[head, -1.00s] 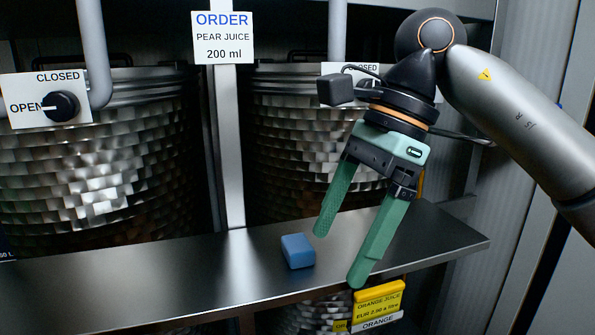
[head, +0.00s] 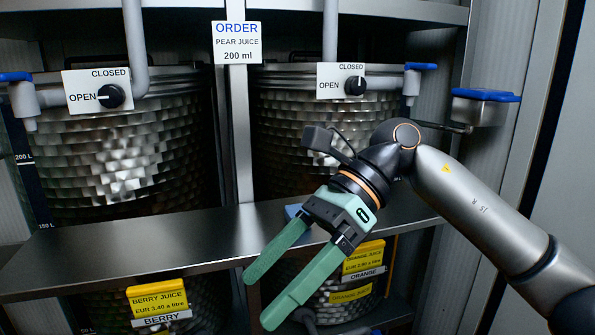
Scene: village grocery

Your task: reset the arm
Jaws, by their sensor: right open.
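My right gripper (head: 257,300) has green fingers spread apart with nothing between them. It points down and to the left, in front of the steel shelf's front edge. My right arm comes in from the right side of the head view. A blue block (head: 292,211) sits on the shelf behind the gripper, mostly hidden by it. My left gripper does not show.
A steel shelf (head: 130,245) crosses the view before two ribbed metal tanks (head: 120,155) (head: 285,140). Dial knobs (head: 111,96) (head: 355,86) sit on OPEN/CLOSED plates. An order sign (head: 237,43) reads pear juice 200 ml. Yellow price labels (head: 158,301) (head: 362,260) hang below. The shelf's left part is clear.

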